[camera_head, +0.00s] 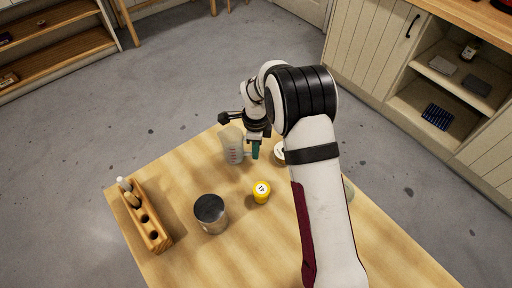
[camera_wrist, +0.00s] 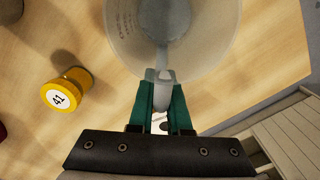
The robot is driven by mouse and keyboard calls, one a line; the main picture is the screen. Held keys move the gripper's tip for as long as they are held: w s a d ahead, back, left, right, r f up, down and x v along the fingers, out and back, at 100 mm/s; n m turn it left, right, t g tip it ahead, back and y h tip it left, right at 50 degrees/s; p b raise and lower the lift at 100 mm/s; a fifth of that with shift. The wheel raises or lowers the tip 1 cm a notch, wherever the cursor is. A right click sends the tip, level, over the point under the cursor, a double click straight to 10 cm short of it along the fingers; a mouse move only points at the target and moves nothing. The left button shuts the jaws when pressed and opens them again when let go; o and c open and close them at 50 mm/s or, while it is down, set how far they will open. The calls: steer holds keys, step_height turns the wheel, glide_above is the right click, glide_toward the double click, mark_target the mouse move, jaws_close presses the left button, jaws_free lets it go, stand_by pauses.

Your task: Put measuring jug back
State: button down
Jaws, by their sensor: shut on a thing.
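The measuring jug (camera_head: 231,147) is translucent with red markings and shows near the far edge of the wooden table (camera_head: 185,187). In the wrist view the jug (camera_wrist: 125,35) fills the upper middle, and I look into its open mouth. My gripper (camera_head: 255,150) has green fingers and is at the jug's right side in the head view. In the wrist view my gripper (camera_wrist: 163,95) is shut on the jug's handle. The jug looks about upright. I cannot tell whether its base touches the table.
A wooden rack (camera_head: 154,232) with holes is at the left edge. A white round thing (camera_head: 280,151) is partly hidden by my arm. Tabletop between rack and jug is clear.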

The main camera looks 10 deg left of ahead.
steer(key=c, duration=0.9)
jaws_free()
steer(key=shift+o, duration=0.2)
step_height(320, 180, up, 12)
steer(key=shift+r, duration=0.15)
steer(key=s+d+r+n, duration=0.4)
steer(key=s+d+r, duration=0.3)
steer(key=s+r, duration=0.15)
steer(key=s+d+n+y, duration=0.1)
steer(key=s+n, duration=0.3)
steer(key=s, duration=0.7)
steer(key=s+d+f+n, duration=0.1)
steer(key=s+d+n, duration=0.3)
steer(key=s, duration=0.7)
steer(key=shift+f+y, duration=0.15)
steer(key=shift+y, duration=0.25)
steer(key=shift+s+d, duration=0.1)
